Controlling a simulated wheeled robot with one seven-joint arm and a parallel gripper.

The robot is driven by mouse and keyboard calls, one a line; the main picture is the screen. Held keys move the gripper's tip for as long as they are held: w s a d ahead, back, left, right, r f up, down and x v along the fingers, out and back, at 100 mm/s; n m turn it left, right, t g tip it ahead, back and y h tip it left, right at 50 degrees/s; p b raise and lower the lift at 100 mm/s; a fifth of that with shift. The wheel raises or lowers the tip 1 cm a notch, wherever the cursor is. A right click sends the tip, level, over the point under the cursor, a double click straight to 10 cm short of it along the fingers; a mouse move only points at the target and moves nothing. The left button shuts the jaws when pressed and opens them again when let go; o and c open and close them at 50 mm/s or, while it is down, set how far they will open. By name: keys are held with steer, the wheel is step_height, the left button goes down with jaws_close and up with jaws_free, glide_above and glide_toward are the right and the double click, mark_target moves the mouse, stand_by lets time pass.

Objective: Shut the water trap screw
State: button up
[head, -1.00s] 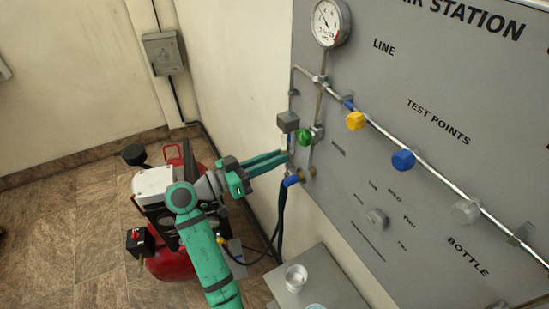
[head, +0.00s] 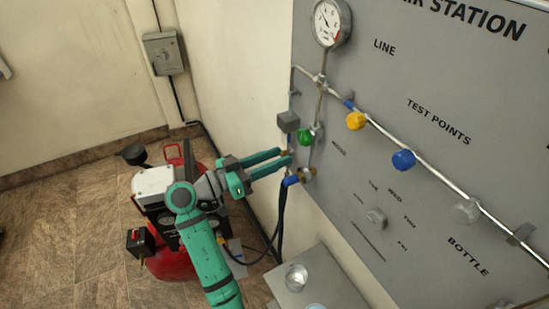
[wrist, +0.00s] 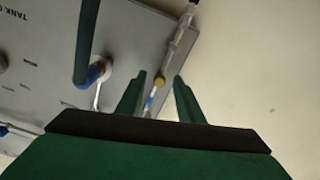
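In the head view a small brass spot (head: 286,152) shows at the fingertips, below the grey block (head: 288,121) on the panel's left edge. My gripper (head: 286,155) is open, with a gap between its fingers. In the wrist view my gripper (wrist: 160,85) has one finger on each side of the screw, and I see no clear contact. How far the screw is turned cannot be told.
A green knob (head: 305,137) sits right of the fingertips. A blue handle (head: 291,181) with a dark hose is just below them. The grey panel (head: 450,120) carries a gauge (head: 327,22) and yellow and blue knobs. A red compressor (head: 170,262) stands on the floor.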

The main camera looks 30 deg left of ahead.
steer(key=shift+s+a, duration=0.1)
steer(key=v, duration=1)
steer(key=shift+s, duration=0.25)
steer(key=shift+a, duration=0.1)
